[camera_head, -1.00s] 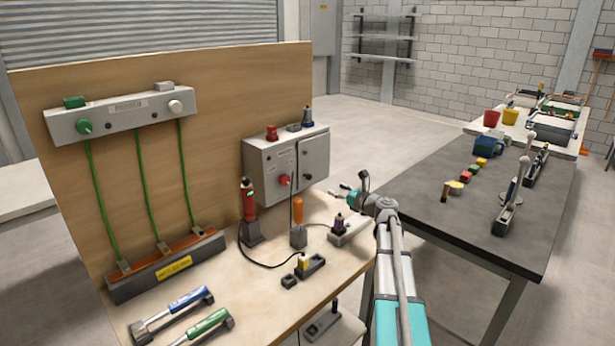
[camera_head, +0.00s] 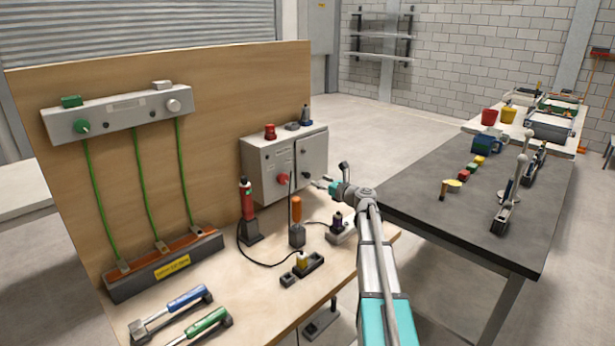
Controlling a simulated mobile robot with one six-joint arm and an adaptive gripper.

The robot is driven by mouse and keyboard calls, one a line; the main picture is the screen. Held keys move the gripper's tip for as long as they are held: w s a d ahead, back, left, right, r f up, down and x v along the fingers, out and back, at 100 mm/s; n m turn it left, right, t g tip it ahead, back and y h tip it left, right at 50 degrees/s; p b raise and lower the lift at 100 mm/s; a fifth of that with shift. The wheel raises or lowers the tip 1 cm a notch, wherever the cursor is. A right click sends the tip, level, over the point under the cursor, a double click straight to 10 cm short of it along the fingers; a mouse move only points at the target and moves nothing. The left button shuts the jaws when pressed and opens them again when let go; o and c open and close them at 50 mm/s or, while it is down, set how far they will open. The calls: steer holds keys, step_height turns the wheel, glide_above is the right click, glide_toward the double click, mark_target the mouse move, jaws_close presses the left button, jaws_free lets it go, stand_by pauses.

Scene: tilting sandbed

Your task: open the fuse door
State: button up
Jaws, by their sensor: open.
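The grey fuse box (camera_head: 262,170) stands at the back right of the wooden bench, against the wooden panel. Its front has a red knob, and the fuse door (camera_head: 313,157) is its right part, which looks shut. A small dark knob shows low on the door. My gripper (camera_head: 314,181) is open and empty, reaching in from the right at the door's lower part, close to the dark knob. I cannot tell whether the fingers touch the knob or the door.
On the bench before the box stand a red tester (camera_head: 247,205), an orange-handled tool (camera_head: 296,215) and a small dark-topped block (camera_head: 338,230). A dark table (camera_head: 420,205) is at the right. Red and blue items sit on the box top.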

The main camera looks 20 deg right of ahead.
mark_target(309, 176)
steer(key=shift+x, duration=3.4)
jaws_close()
